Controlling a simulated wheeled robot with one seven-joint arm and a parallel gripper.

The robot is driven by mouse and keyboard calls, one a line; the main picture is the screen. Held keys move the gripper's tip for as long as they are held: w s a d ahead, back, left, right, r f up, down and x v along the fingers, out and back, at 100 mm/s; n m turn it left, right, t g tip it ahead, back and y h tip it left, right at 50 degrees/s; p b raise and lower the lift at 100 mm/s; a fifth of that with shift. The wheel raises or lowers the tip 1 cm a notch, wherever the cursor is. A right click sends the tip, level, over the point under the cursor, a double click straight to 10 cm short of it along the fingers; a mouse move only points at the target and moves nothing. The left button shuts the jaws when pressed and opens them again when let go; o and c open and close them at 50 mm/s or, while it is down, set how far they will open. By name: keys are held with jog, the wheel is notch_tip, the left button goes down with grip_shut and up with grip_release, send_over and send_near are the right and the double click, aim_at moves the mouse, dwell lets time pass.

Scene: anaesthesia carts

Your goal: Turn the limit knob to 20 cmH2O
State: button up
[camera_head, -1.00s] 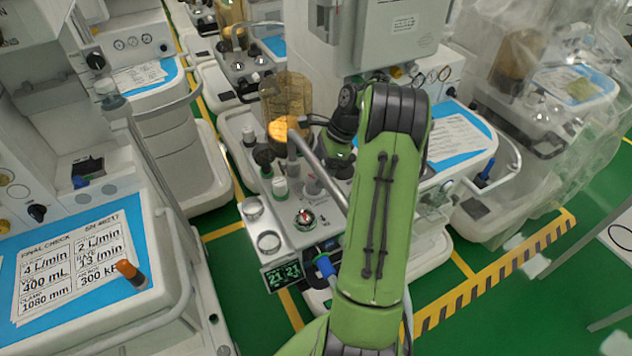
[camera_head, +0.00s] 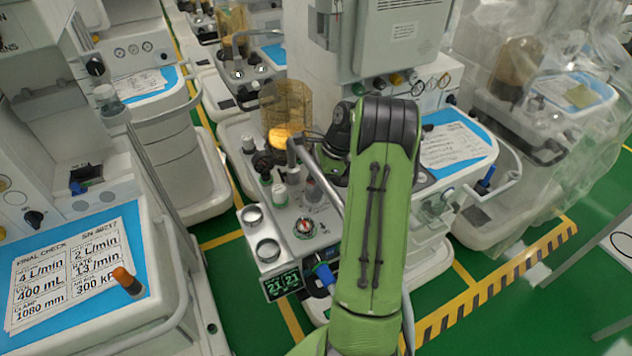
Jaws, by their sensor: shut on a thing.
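In the head view, the anaesthesia machine in the middle carries a small round dial (camera_head: 305,228) with red, white and black on its face. It sits on the grey top panel, and nothing covers it. I cannot read its scale or tell whether it is the limit knob. A grey-topped cone-like fitting (camera_head: 313,190) and a white-capped fitting (camera_head: 280,193) stand behind it. My green arm rises through the right of the panel and bends over behind.
A green-lit display (camera_head: 283,283) is on the panel's front, with a blue connector (camera_head: 325,272) beside it. An amber canister (camera_head: 287,108) and a curved metal tube (camera_head: 318,170) stand near my arm. Another cart (camera_head: 80,262) with a check sheet is at left.

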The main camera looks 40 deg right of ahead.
jog(key=shift+r+n+p, duration=0.2)
jog(key=shift+n+p, duration=0.3)
jog(key=shift+p, duration=0.75)
jog(key=n+g+p, duration=0.1)
jog(key=n+p, duration=0.1)
jog(key=p, duration=0.1)
jog(key=shift+y, duration=0.3)
jog(key=shift+w+f+n+g+p, duration=0.1)
jog(key=shift+n+g+p, duration=0.35)
jog(key=shift+n+p, duration=0.5)
jog(key=shift+w+f+n+g+p, duration=0.1)
jog(key=shift+n+g+p, duration=0.5)
jog(key=shift+n, duration=0.55)
jog(key=shift+d, duration=0.1)
jog(key=o, duration=1.1)
